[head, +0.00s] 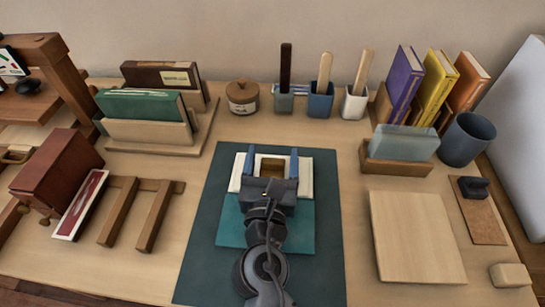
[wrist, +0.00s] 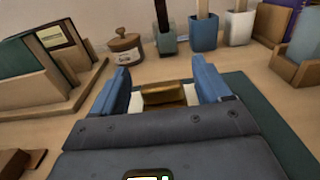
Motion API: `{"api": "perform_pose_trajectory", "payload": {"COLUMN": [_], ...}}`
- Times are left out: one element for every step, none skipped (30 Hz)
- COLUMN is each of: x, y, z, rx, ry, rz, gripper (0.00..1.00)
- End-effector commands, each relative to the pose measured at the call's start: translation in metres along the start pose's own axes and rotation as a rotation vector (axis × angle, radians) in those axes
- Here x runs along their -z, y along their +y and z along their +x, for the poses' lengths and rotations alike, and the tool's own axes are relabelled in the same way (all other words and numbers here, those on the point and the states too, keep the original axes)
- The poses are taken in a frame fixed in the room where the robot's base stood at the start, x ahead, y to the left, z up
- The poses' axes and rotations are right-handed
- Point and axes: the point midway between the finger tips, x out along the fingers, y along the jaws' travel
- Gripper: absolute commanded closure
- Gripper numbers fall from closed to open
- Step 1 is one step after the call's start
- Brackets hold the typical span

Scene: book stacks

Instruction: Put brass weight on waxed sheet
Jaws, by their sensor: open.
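My gripper (head: 271,163) is open, its two blue fingers standing on either side of the brass weight (head: 272,167). In the wrist view the brass weight (wrist: 163,93) shows between the fingers (wrist: 163,85), with visible gaps to each side. The weight appears to rest on or against a cream-white piece (head: 305,175), which shows on both sides of my gripper; the contact is hidden. A teal sheet (head: 230,228), possibly the waxed sheet, lies on the dark green mat (head: 205,245), partly covered by my gripper and arm.
Wooden bookends with a green book (head: 140,105) stand at left. Several small pots, one blue (head: 320,102), and a lidded jar (head: 241,97) stand behind the mat. A pale board (head: 415,237) and a grey cup (head: 467,140) are at right. The mat's front left is clear.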

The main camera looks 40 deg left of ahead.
Motion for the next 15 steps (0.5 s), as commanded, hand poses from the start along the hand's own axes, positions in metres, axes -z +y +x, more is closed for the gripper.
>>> {"api": "perform_pose_trajectory", "payload": {"x": [0.003, 0.002, 0.002, 0.003, 0.002, 0.003, 0.003, 0.003, 0.002, 0.003, 0.003, 0.003, 0.002, 0.003, 0.002], "y": [0.0, 0.0, 0.0, 0.0, 0.0, 0.0, 0.0, 0.0, 0.0, 0.0, 0.0, 0.0, 0.0, 0.0, 0.0], "z": [-0.007, -0.011, -0.018, -0.024, -0.03, -0.039, -0.045, -0.052, -0.06, -0.066, -0.072, -0.08, -0.085, -0.09, -0.096], "rx": [-0.001, -0.002, -0.002, -0.002, -0.002, -0.001, -0.001, -0.001, -0.002, -0.002, -0.002, -0.001, 0.0, 0.0, -0.001], "ry": [0.004, 0.003, 0.003, 0.004, 0.004, 0.005, 0.004, 0.005, 0.004, 0.004, 0.004, 0.004, 0.003, 0.004, 0.003], "rz": [-0.001, -0.001, -0.001, -0.001, 0.0, 0.0, 0.0, -0.001, -0.001, -0.001, -0.001, -0.001, -0.001, -0.001, 0.0], "gripper": [0.23, 0.23, 0.23, 0.23, 0.23, 0.23, 0.23, 0.23, 0.23, 0.23, 0.23, 0.23, 0.23, 0.23, 0.23]}}
